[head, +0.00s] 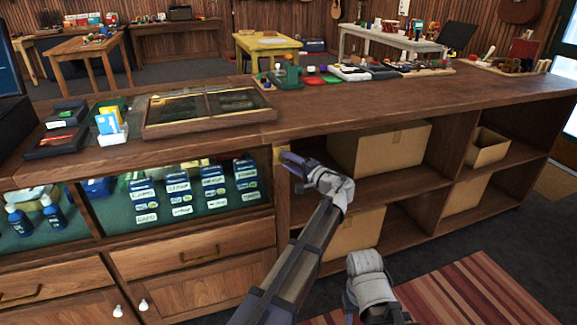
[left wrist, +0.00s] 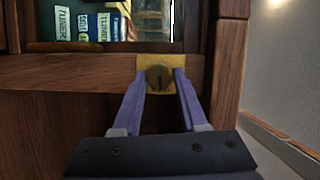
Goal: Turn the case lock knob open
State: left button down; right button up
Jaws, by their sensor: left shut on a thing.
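The case lock knob (left wrist: 159,77) is a round, dark brass piece with a dark vertical slot, set on a square brass plate on the wooden case rail. In the head view the brass plate (head: 280,156) shows at the right end of the display case front. My left gripper (left wrist: 160,92) has its two purple fingers on either side of the knob and is shut on it. In the head view my left gripper (head: 288,160) reaches the plate and hides the knob. Part of my right arm shows low in the head view, its fingers not clear.
The glass display case (head: 100,238) holds several blue bottles and labelled packs. A wooden tray (head: 207,108) and small boxes lie on the counter (head: 330,108). Shelves with cardboard boxes (head: 380,150) stand to the right. A striped rug (head: 460,295) lies on the floor.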

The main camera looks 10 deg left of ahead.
pick_arm(q)
jog(key=shift+f+m+b, duration=0.15)
jog(key=shift+m+b, duration=0.15)
jog(key=shift+m, duration=0.2)
dwell(0.3)
jog(key=shift+c, duration=2.4)
grip_release()
jog(key=v, duration=0.8)
jog(key=shift+w+f, duration=0.1)
